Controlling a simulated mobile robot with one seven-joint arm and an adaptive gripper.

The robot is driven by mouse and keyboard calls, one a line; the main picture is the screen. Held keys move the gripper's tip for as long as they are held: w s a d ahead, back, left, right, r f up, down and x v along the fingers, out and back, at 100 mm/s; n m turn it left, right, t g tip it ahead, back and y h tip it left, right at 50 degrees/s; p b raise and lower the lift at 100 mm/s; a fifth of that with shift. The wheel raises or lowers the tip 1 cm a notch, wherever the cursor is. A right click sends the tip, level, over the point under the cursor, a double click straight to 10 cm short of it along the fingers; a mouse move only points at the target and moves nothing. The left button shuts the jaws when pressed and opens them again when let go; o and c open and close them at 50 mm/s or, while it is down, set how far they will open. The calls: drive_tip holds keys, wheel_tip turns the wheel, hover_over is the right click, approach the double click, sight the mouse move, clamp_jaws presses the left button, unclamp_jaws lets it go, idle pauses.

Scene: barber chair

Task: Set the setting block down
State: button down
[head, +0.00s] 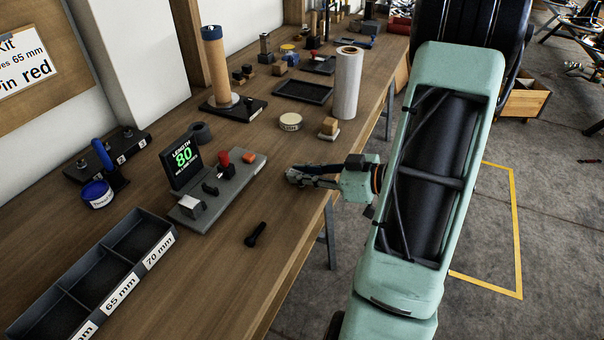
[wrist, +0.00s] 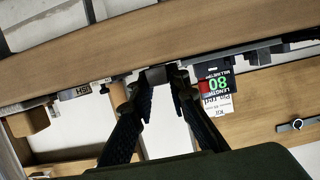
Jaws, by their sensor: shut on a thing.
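My gripper (head: 297,178) is held out low near the front edge of the wooden bench, to the right of the length gauge. In the wrist view my gripper (wrist: 160,88) has its two dark fingers closed about a small dark grey block (wrist: 156,76), which I take to be the setting block. In the head view the fingers mostly hide the block. I cannot tell whether it touches the bench. The length gauge (head: 215,200) is a grey base with a light metal block, a red knob and a display reading 80.
A black bolt-like piece (head: 255,234) lies in front of the gauge. A divided tray (head: 110,262) labelled 65 mm and 70 mm is at the lower left. A round tin (head: 290,122), a wooden block (head: 329,126) and a white roll (head: 347,84) stand behind my gripper.

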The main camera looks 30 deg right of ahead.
drive_tip(key=c, duration=1.8)
unclamp_jaws()
drive_tip(key=shift+f, duration=0.1)
drive_tip(key=shift+c, duration=0.2)
drive_tip(key=shift+r, duration=0.25)
drive_tip(key=p+v, duration=0.2)
drive_tip(key=v, duration=1)
drive_tip(key=shift+f, duration=0.1)
